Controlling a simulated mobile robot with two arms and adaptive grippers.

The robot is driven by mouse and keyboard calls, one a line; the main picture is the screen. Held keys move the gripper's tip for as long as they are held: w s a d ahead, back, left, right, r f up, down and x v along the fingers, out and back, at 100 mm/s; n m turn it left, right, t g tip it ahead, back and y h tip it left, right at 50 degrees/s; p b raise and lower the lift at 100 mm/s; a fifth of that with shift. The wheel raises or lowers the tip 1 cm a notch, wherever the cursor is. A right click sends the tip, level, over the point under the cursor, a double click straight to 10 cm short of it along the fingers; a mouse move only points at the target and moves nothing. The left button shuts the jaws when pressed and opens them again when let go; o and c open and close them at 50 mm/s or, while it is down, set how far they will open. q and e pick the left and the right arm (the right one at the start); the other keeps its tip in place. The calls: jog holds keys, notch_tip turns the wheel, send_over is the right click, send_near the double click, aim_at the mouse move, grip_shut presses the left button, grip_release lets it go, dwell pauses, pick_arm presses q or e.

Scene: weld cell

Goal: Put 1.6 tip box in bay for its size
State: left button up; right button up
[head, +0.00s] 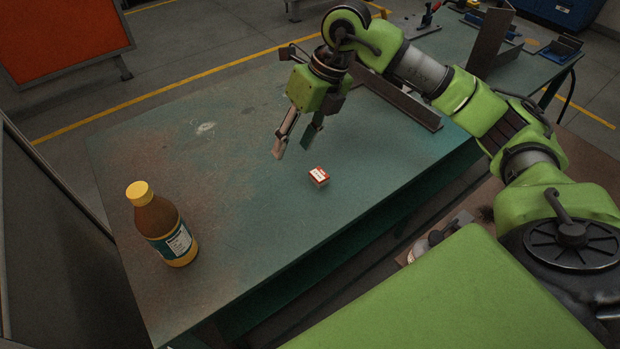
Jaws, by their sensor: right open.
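A small red and white box (319,176) sits on the green table top, near its front edge. Its print is too small to read, so I cannot tell its size marking. My right gripper (292,149) is above the table, up and to the left of the box. Its fingers point down, are apart, and have nothing between them. The box is outside the fingers. No bay marked for a size shows in this view. My left gripper is not in view.
A brown bottle with a yellow cap (164,226) stands at the table's left. A steel angle piece (398,97) lies behind my right gripper, and an upright plate (490,40) stands further right. The table (240,215) is clear between bottle and box.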

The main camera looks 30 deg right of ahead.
jog(key=d+f+h, duration=0.1)
jog(key=d+h, duration=0.2)
jog(key=d, duration=0.4)
send_over(319, 174)
jog(key=shift+m, duration=0.3)
jog(key=f, duration=0.8)
jog(key=shift+s+p, duration=0.3)
jog(key=shift+s, duration=0.1)
jog(key=shift+w+f+p, duration=0.15)
jog(key=shift+f+p, duration=0.2)
jog(key=shift+f, duration=1.1)
jog(key=shift+w+f+p, duration=0.15)
jog(key=shift+f+p, duration=0.2)
jog(key=shift+f, duration=1.05)
grip_shut()
